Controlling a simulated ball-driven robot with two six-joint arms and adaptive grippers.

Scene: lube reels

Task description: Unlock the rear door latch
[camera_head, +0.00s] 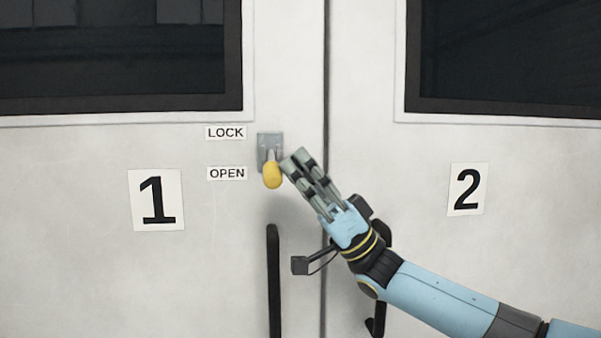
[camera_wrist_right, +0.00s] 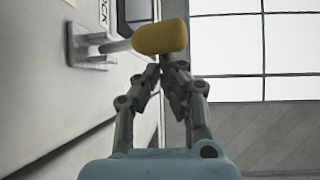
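The latch is a grey metal plate (camera_head: 269,141) on the left door, with a lever ending in a yellow knob (camera_head: 272,176). The lever hangs down, its knob level with the OPEN label (camera_head: 227,173) and below the LOCK label (camera_head: 225,132). My right gripper (camera_head: 293,159) is just right of the knob, its fingers close together. In the right wrist view the fingertips (camera_wrist_right: 164,66) come together just below the yellow knob (camera_wrist_right: 160,37), with nothing seen between them. I cannot tell whether they touch the knob. My left gripper is out of view.
Door 1 (camera_head: 80,250) and door 2 (camera_head: 500,270) meet at a vertical seam. A black handle (camera_head: 273,285) stands below the latch, and another is partly hidden behind my right arm. Dark windows (camera_head: 110,50) fill the upper parts.

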